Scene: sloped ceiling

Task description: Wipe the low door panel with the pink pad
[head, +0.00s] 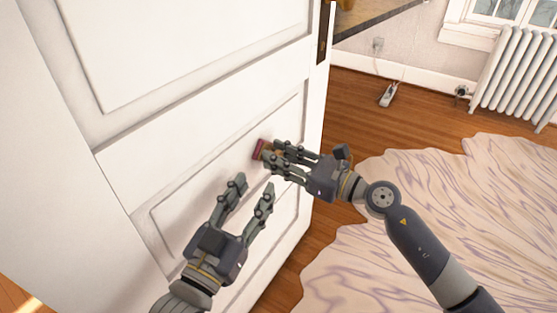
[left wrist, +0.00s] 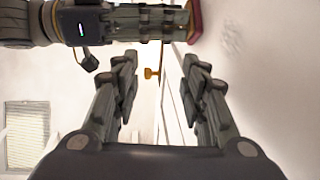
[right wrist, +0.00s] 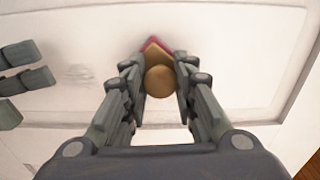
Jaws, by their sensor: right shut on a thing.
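The white door's low panel (head: 200,205) has a raised border, and a faint grey smudge on it shows in the right wrist view (right wrist: 80,75) and the left wrist view (left wrist: 230,36). My right gripper (head: 270,157) is shut on the pink pad (head: 259,149) by its round tan knob (right wrist: 160,80). The pad's pink edge (right wrist: 146,46) faces the panel; it is at or very near the surface, and I cannot tell if it touches. My left gripper (head: 253,186) is open and empty in front of the panel, below the right one. Its spread fingers also show in the left wrist view (left wrist: 160,65).
The door's free edge (head: 315,110) stands right of the pad. Beyond it are a wooden floor (head: 420,120), a pale patterned rug (head: 470,210), a white radiator (head: 515,75) and a counter edge (head: 375,18). A small object (head: 388,95) lies on the floor.

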